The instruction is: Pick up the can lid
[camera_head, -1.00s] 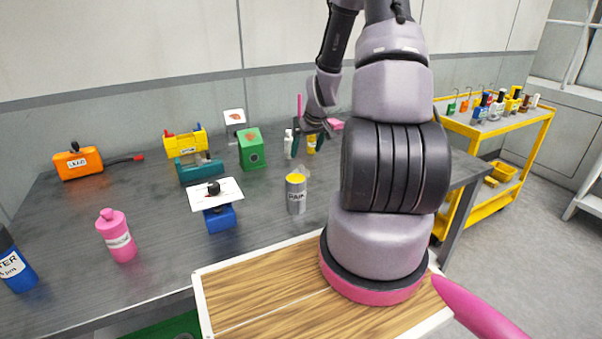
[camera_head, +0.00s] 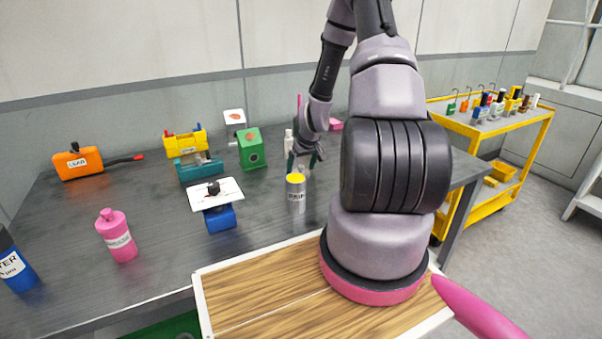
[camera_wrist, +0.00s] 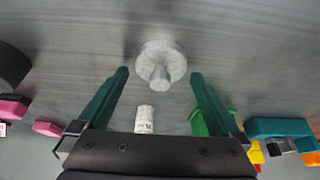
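The can lid (camera_wrist: 161,64) is a pale grey round disc with a knob, lying on the dark table in the wrist view. My gripper (camera_wrist: 160,76) is open, with its two green fingers on either side of the knob and nothing between them that they touch. In the head view my gripper (camera_head: 303,163) is low over the table, just behind the grey paint can (camera_head: 296,196) with a yellow top. There the lid is mostly hidden by the fingers. The exact height of the fingertips above the table is unclear.
A white bottle (camera_wrist: 145,119) stands close behind my gripper. A green box (camera_head: 251,150), a teal object (camera_head: 199,169) and a blue stand with a white plate (camera_head: 221,216) are to the left.

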